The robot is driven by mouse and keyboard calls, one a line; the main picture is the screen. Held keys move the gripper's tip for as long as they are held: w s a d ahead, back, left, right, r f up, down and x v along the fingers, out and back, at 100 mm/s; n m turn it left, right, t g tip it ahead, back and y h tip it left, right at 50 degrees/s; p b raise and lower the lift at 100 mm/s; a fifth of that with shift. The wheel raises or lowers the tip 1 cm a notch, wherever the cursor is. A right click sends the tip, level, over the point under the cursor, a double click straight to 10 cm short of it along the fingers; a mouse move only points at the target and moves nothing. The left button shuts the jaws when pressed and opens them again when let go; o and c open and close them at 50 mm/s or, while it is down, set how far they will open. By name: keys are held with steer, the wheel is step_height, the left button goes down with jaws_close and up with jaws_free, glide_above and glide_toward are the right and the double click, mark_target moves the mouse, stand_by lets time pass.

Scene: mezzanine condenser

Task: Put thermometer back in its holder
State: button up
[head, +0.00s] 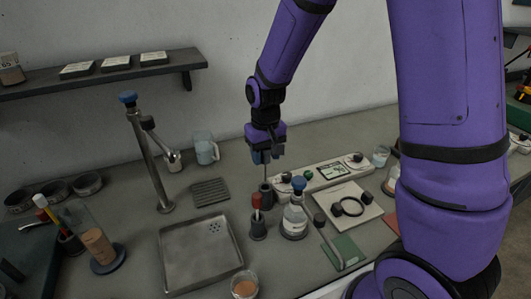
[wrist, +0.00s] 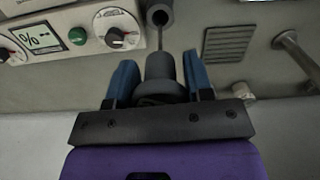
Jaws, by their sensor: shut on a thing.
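My gripper (head: 262,156) is shut on the thermometer, above the back middle of the counter. In the wrist view, its blue fingers (wrist: 159,82) stand on both sides of the thermometer's dark grey head (wrist: 160,68). The thin metal stem (head: 265,171) points down, close to upright, to the mouth of a dark grey holder (head: 266,193). The holder's round opening also shows in the wrist view (wrist: 160,9). The stem's tip meets the opening in both views; I cannot tell how deep it is. The fingers hide part of the head in the head view.
A red-handled tool (head: 257,202) stands in a similar holder just in front. A blue-capped bottle (head: 294,220) is to its right. A control panel (head: 324,173) with knobs lies right of the holder. A slotted mat (head: 210,192) and metal tray (head: 201,254) lie left.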

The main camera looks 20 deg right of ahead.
steer(key=shift+f, duration=4.5)
steer(key=o, duration=1.1)
step_height(320, 180, up, 11)
steer(key=shift+r, duration=0.15)
step_height(320, 180, up, 8)
steer(key=t, duration=0.1)
glide_above(265, 179)
steer(key=s+d, duration=0.2)
steer(key=s, duration=0.2)
steer(key=s+d+r+t, duration=0.2)
steer(key=s+d+r, duration=0.1)
steer(key=s+r, duration=0.55)
steer(key=s, duration=0.2)
steer(key=s+d+r+t, duration=0.1)
steer(key=s+r, duration=0.1)
steer(key=s, duration=0.2)
steer(key=s+d+r+t, duration=0.1)
steer(key=s+r, duration=0.1)
steer(key=s, duration=0.2)
steer(key=shift+s+r+m, duration=0.15)
steer(key=shift+r+m, duration=0.25)
